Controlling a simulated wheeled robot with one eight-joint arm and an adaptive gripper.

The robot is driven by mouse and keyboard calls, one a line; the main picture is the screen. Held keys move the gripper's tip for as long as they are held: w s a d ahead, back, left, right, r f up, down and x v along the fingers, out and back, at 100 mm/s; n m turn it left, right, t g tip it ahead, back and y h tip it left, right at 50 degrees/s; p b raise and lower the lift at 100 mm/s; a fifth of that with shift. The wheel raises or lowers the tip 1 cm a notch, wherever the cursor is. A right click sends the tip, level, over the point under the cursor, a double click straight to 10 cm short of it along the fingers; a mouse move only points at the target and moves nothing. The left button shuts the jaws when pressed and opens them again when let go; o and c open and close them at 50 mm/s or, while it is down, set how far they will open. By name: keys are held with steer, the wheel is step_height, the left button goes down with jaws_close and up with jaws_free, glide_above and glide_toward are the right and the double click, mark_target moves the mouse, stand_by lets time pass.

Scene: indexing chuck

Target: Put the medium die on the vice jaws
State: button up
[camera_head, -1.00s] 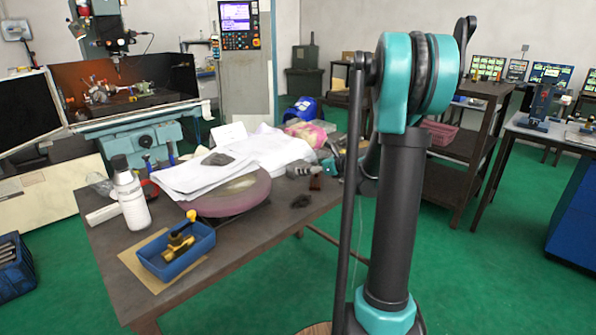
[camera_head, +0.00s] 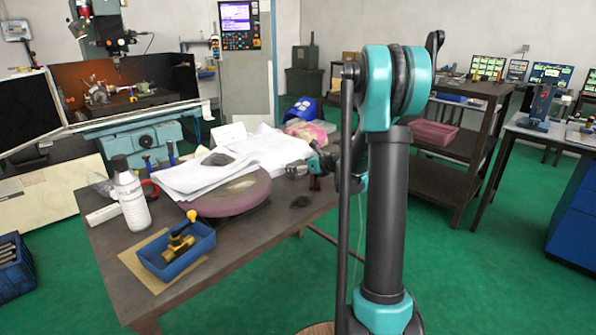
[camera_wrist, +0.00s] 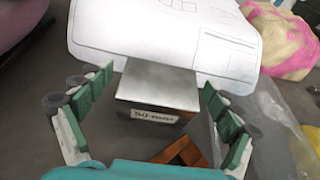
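My gripper (camera_wrist: 158,92) is open, its green-padded fingers spread wide; in the head view it shows small (camera_head: 305,168) over the table's right side. In the wrist view a grey metal block (camera_wrist: 158,88) with a printed label on its front lies between the fingers, not gripped, beside white papers. A reddish-brown stepped block (camera_wrist: 182,152) is nearer, partly hidden by my gripper. In the head view a small dark brown piece (camera_head: 315,184) shows under my gripper. I cannot tell which of these is the medium die. I cannot make out the vice jaws for certain.
The table (camera_head: 255,255) also holds papers (camera_head: 205,175) on a round disc (camera_head: 228,197), a white bottle (camera_head: 131,195) and a blue tray (camera_head: 177,250) with a brass valve. In the wrist view, clear plastic (camera_wrist: 268,125) and a pink-yellow cloth (camera_wrist: 283,40) lie right.

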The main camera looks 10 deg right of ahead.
mark_target(298, 164)
steer(key=c, duration=1.8)
steer(key=shift+o, duration=0.2)
steer(key=shift+r, duration=0.1)
step_height(298, 164, up, 20)
